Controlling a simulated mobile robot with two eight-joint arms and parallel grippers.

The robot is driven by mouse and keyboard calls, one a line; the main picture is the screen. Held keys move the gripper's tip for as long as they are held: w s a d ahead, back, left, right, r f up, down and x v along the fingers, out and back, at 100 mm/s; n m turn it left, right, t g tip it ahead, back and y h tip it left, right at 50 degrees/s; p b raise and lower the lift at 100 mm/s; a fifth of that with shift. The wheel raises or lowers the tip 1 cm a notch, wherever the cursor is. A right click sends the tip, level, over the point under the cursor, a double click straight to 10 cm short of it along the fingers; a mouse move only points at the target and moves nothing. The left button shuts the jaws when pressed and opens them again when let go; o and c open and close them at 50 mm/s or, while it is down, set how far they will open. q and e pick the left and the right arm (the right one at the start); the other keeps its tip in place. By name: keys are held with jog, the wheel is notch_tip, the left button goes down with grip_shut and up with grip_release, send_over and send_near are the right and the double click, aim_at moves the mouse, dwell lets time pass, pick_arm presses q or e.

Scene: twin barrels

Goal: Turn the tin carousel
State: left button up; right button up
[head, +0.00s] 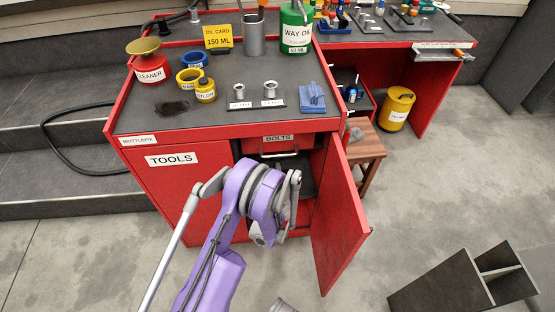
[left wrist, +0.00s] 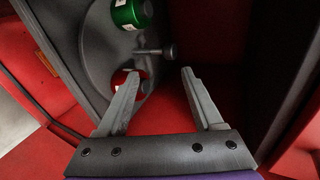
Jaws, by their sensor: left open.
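The tin carousel (left wrist: 98,30) shows in the left wrist view as a dark grey disc inside the red cabinet. A green tin (left wrist: 131,12) sits on it. A red and white item, perhaps another tin, is partly hidden behind the left finger. A grey peg with a round head (left wrist: 160,51) stands out from the disc, just beyond the fingertips. My left gripper (left wrist: 159,74) is open and empty, its fingers apart and the peg's head roughly ahead of the gap. In the head view my purple arm hides much of the cabinet opening. My right gripper is not in view.
The red cabinet door (head: 340,215) stands open right of my arm. A drawer labelled BOLTS (head: 278,140) is above the opening. The bench top (head: 215,112) holds several tins and parts.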

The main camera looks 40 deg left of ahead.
aim_at(277, 159)
pick_arm(q)
jog(key=w+a+n+y+b, duration=0.1)
jog(key=w+a+n, duration=0.1)
jog(key=n, duration=0.5)
jog(key=w+a+f+n+g+b, duration=0.1)
jog(key=w+a+n, duration=0.1)
jog(key=n, duration=0.5)
jog(key=w+a+f+n+y+b, duration=0.1)
jog(key=w+a+n, duration=0.1)
jog(key=w+n, duration=0.2)
jog(key=shift+a+f+n+y+b, duration=0.1)
jog(key=shift+n+y+b, duration=0.1)
jog(key=shift+n, duration=0.6)
jog(key=shift+a+n+y+b, duration=0.1)
jog(key=shift+n+b, duration=0.05)
jog(key=shift+n, duration=0.65)
jog(key=shift+s, duration=0.1)
grip_shut()
